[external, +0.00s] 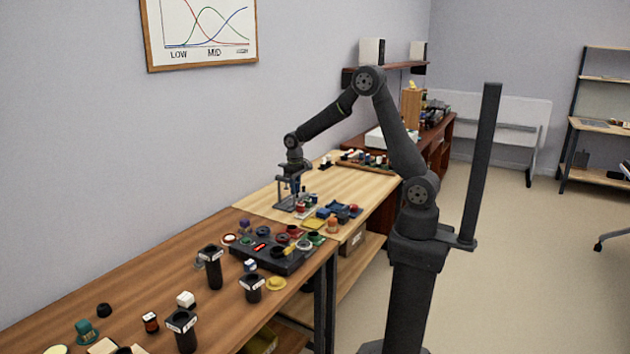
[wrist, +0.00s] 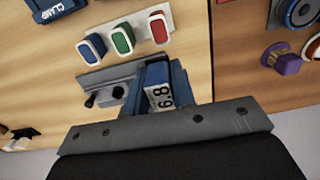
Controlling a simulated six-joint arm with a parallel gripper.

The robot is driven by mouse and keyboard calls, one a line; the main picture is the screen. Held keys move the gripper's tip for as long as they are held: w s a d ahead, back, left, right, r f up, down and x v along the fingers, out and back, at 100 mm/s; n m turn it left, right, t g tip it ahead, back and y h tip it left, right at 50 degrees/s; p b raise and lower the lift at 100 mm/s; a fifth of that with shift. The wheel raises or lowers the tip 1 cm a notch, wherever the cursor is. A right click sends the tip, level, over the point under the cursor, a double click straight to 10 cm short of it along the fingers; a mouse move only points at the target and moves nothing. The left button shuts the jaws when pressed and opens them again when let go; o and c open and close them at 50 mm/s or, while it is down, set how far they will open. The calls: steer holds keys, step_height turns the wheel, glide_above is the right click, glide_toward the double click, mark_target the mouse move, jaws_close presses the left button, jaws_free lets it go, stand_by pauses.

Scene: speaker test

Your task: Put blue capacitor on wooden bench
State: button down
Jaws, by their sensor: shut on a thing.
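My gripper (external: 291,186) is low over the light wooden bench (external: 365,180), at a small grey metal fixture (external: 284,206). In the wrist view my gripper (wrist: 157,100) is shut on the blue capacitor (wrist: 158,93), a dark blue block with a white label printed with digits. The grey plate of the fixture (wrist: 95,77) lies close beside and beyond the capacitor. I cannot tell whether the capacitor touches the fixture or the bench. In the external view, the capacitor is too small to make out clearly.
Blue (wrist: 91,47), green (wrist: 122,38) and red (wrist: 158,27) blocks stand in a row on a pale strip just beyond the fixture. A blue clamp (wrist: 55,7) lies at upper left. A darker bench (external: 225,300) adjoins in front, crowded with a black tray (external: 270,262), cups and small parts.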

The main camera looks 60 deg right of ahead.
steer(key=w+a+m, duration=0.1)
steer(key=w+a, duration=0.2)
steer(key=a, duration=0.5)
steer(key=w+a+m, duration=0.1)
steer(key=w+a, duration=0.3)
steer(key=a, duration=0.3)
steer(key=m, duration=0.2)
glide_above(202, 276)
steer(key=f, duration=0.4)
steer(key=shift+d+f, duration=0.4)
steer(key=shift+a+f, duration=0.3)
steer(key=shift+a, duration=0.15)
steer(key=shift+f, duration=2)
